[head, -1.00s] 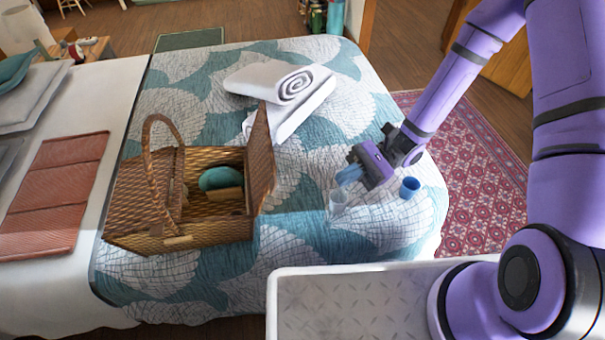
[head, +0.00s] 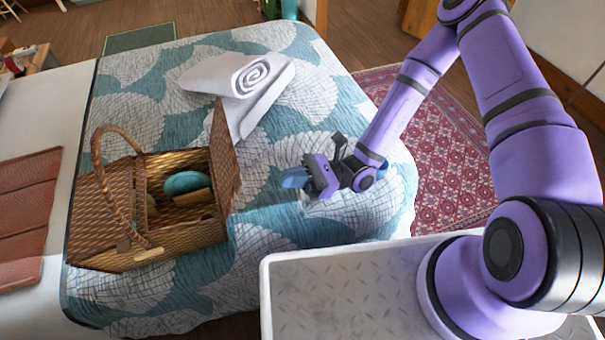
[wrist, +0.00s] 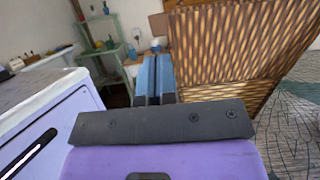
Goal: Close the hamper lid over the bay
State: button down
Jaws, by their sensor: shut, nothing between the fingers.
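The wicker hamper (head: 150,250) stands on the bed with its arched handle (head: 97,150) raised. Its right-hand lid (head: 222,160) stands up, open, along the right side of the bay. The open bay holds a teal rounded item (head: 187,182) and a tan item (head: 193,198). The left part of the hamper is covered. My gripper (head: 290,179) is to the right of the lid, apart from it in the head view, with its blue fingers together and empty. In the wrist view the fingers (wrist: 154,78) point past the left part of the woven lid (wrist: 235,50).
A red folded cloth (head: 25,205) lies left of the hamper. A patterned rug (head: 440,165) covers the floor to the right. The quilt between hamper and gripper is clear.

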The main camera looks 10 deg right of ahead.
aim_at(240, 181)
jog(key=x, duration=0.8)
jog(key=shift+a+r, duration=0.1)
jog(key=shift+a, duration=0.15)
jog(key=shift+a+r, duration=0.1)
